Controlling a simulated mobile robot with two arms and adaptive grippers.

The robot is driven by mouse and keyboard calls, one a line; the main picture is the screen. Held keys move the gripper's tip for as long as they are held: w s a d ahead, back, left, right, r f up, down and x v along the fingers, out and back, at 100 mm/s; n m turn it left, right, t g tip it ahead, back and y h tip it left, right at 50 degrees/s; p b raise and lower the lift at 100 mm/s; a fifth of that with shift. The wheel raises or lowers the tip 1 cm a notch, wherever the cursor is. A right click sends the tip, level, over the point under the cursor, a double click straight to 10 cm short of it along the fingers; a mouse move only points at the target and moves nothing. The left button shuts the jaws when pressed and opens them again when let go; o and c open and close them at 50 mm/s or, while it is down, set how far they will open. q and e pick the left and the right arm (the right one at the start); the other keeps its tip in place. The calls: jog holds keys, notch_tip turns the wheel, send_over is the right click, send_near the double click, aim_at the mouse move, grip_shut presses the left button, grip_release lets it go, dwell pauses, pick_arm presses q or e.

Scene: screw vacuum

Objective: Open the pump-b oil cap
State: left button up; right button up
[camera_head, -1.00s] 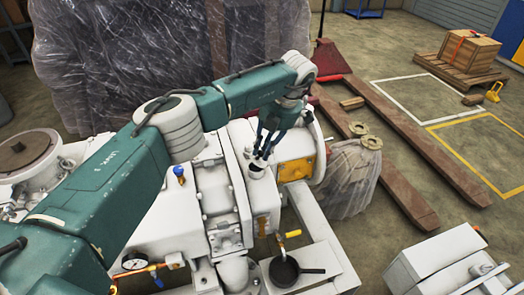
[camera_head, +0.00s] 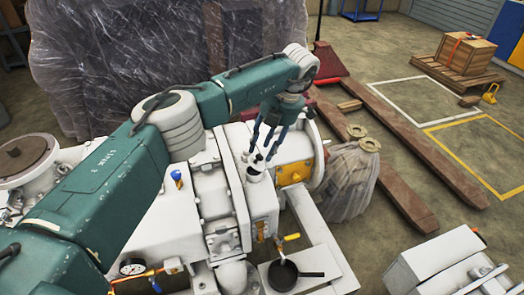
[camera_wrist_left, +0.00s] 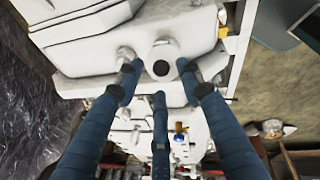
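The white pump (camera_head: 262,200) stands below my left arm. A short white neck (camera_head: 255,176) rises from its top, with a dark round spot at its upper end. In the left wrist view the white neck (camera_wrist_left: 165,50) has a small dark circle in its end face. I cannot tell whether this is the oil cap or an opening. My left gripper (camera_head: 259,156) is just above the neck. Its three blue fingers are spread, and nothing shows held between the fingertips (camera_wrist_left: 158,78) in the wrist view. My right gripper is not in view.
A blue-topped fitting (camera_head: 177,177), a pressure gauge (camera_head: 132,267) and a yellow-handled valve (camera_head: 291,237) stick out of the machine. A black pan (camera_head: 284,273) lies at the front. A plastic-wrapped block (camera_head: 170,60) stands behind. A pallet jack (camera_head: 405,150) is at the right.

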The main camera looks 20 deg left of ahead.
pick_arm(q)
jog(key=v, duration=0.9)
jog(key=shift+r, duration=0.25)
jog(key=shift+d, duration=0.1)
